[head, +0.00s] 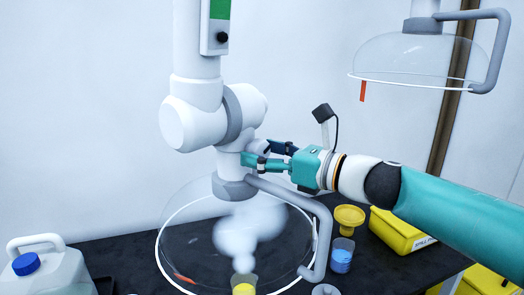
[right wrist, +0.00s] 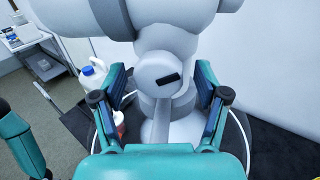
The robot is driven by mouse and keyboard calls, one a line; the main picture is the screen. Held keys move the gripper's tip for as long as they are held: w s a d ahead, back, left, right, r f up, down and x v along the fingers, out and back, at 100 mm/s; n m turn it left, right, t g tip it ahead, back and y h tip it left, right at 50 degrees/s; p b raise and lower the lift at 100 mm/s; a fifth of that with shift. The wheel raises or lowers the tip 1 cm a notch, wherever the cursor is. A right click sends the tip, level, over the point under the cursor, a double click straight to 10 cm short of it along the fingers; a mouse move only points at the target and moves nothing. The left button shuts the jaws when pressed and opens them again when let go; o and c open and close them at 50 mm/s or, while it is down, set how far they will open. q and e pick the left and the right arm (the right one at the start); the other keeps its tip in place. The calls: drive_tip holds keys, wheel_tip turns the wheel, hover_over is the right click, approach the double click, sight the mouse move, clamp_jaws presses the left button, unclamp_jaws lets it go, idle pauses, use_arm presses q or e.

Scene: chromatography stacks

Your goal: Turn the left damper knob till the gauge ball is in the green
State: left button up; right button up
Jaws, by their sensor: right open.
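The left gauge (head: 214,25) is a pale upright strip on the left white extraction arm, cut off by the top edge. Its green band (head: 219,9) is at the top, and the black ball (head: 222,37) sits below the green. The damper knob (right wrist: 166,78) is a round pale disc with a black mark, on the pale joint. My right gripper (head: 268,155) reaches in from the right at this joint above the left hood. In the right wrist view my right gripper (right wrist: 157,90) is open, with a finger on either side of the knob. Whether they touch it I cannot tell.
The clear left hood (head: 180,250) hangs below with white vapour over a yellow beaker (head: 243,286). A blue beaker (head: 342,256), yellow funnel (head: 349,219) and yellow box (head: 400,232) stand right. A white jug (head: 55,270) stands left. A second hood (head: 415,60) hangs upper right.

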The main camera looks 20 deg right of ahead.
drive_tip(key=shift+w+a, duration=0.1)
drive_tip(key=shift+a, duration=0.05)
drive_tip(key=shift+c, duration=0.4)
drive_tip(key=c, duration=1.1)
drive_tip(key=shift+f+n+b, duration=0.1)
drive_tip(key=shift+n+b, duration=0.25)
drive_tip(key=shift+n, duration=0.75)
drive_tip(key=n, duration=0.2)
drive_tip(key=shift+n+h, duration=0.3)
drive_tip(key=o, duration=1.2)
